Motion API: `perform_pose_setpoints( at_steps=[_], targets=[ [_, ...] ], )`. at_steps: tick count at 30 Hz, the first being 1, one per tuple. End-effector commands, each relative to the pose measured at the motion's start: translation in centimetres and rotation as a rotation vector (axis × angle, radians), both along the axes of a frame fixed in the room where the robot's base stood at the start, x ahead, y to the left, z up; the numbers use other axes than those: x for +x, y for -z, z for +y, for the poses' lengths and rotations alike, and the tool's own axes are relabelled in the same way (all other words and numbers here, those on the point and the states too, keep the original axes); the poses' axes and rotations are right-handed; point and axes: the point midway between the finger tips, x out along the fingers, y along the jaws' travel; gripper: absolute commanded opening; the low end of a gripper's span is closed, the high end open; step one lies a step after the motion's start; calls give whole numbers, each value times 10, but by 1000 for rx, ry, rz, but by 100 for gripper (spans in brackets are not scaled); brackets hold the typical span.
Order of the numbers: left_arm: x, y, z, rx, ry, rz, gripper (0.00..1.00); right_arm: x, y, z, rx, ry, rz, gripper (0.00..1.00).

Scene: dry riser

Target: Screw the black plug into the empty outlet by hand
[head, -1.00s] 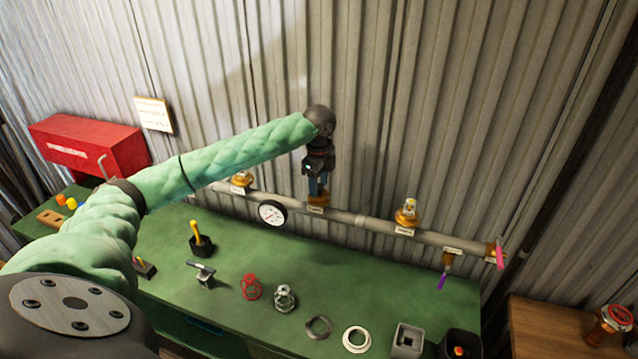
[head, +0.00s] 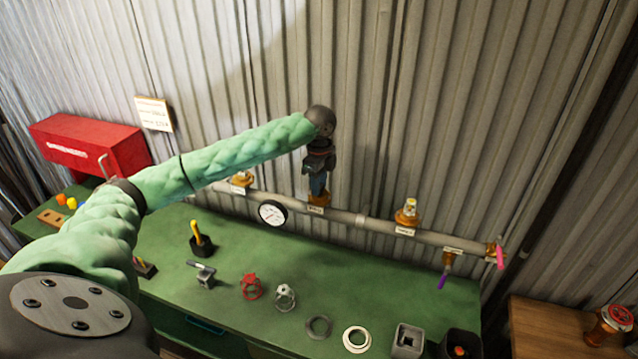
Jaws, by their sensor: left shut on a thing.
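My left gripper (head: 318,183) points down over the middle brass outlet (head: 319,199) of the grey pipe (head: 345,217). Its fingers are shut at the outlet's mouth. The black plug cannot be made out; the fingers hide what they hold. Two other outlets on top of the pipe, one to the left (head: 242,179) and one to the right (head: 407,213), carry fittings. My right gripper is not in view.
A round gauge (head: 272,213) hangs on the pipe. Rings, cages, a vise-like tool (head: 201,273) and a yellow-handled tool (head: 198,238) stand on the green bench (head: 260,260). A red box (head: 88,147) stands at the left. A corrugated wall rises close behind the pipe.

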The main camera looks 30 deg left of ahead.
Motion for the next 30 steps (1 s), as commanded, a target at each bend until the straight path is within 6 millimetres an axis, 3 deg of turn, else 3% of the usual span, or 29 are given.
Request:
perform_pose_setpoints(
  at_steps=[9,23,30],
  targets=[
    [1,0,0,0,302,-3,0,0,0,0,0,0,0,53],
    [1,-1,0,0,372,-3,0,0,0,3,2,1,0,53],
    [1,0,0,-1,589,-1,0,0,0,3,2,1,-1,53]
  ],
)
